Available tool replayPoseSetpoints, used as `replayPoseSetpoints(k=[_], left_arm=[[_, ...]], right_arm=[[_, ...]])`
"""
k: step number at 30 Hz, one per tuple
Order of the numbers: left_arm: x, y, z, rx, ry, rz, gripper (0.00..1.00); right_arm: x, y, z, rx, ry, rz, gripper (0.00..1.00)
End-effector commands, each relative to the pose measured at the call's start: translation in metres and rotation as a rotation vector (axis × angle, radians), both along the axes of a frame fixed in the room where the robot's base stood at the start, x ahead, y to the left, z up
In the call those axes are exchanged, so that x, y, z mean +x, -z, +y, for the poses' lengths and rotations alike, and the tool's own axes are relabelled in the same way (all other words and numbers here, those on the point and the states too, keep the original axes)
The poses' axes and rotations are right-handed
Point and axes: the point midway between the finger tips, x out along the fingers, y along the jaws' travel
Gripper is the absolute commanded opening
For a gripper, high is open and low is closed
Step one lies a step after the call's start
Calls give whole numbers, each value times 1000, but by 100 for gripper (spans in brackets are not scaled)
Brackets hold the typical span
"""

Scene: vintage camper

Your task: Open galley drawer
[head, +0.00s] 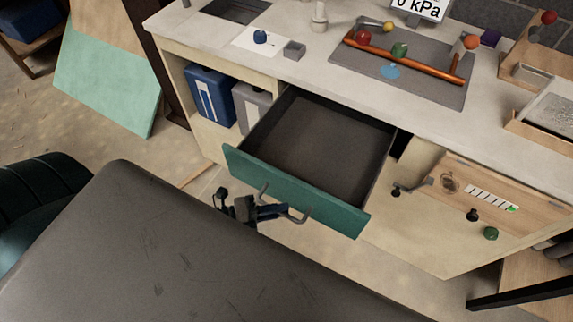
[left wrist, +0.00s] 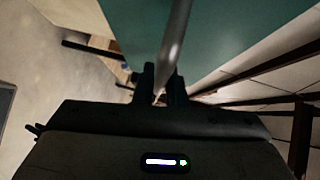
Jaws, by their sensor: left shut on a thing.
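The galley drawer has a teal front (head: 335,216) and a dark grey box (head: 322,140). It stands pulled well out from under the worktop and looks empty inside. A metal bar handle (head: 297,217) is fixed to the teal front. My left gripper (head: 252,208) is at the left part of this handle, just outside the front. In the left wrist view my left gripper (left wrist: 160,82) is shut on the handle bar (left wrist: 178,38), with the teal front (left wrist: 225,30) behind it. My right gripper is in neither view.
The worktop (head: 300,75) carries a grey mat (head: 440,88) with coloured balls and an orange bar. A blue container (head: 210,98) stands in the open bay left of the drawer. A panel with knobs (head: 500,190) is to the right. A dark grey surface (head: 150,240) fills the foreground.

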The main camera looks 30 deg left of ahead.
Motion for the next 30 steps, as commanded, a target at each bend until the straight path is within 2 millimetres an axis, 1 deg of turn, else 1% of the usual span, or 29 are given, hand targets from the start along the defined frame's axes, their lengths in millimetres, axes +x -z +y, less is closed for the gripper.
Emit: replayPoseSetpoints(k=[1, 5, 15, 16, 18, 19, 30], left_arm=[[-5, 0, 0, 0, 1, 3, 0], [-9, 0, 0, 1, 1, 1, 0], [-10, 0, 0, 1, 1, 0, 0], [-10, 0, 0, 1, 1, 0, 15], [-10, 0, 0, 1, 1, 0, 28], [-10, 0, 0, 1, 1, 0, 32], [-9, 0, 0, 0, 0, 0, 32]], right_arm=[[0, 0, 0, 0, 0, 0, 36], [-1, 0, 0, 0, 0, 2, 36], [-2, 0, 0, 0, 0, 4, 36], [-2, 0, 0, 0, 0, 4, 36], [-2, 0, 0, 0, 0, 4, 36], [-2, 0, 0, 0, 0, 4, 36], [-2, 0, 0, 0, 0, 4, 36]])
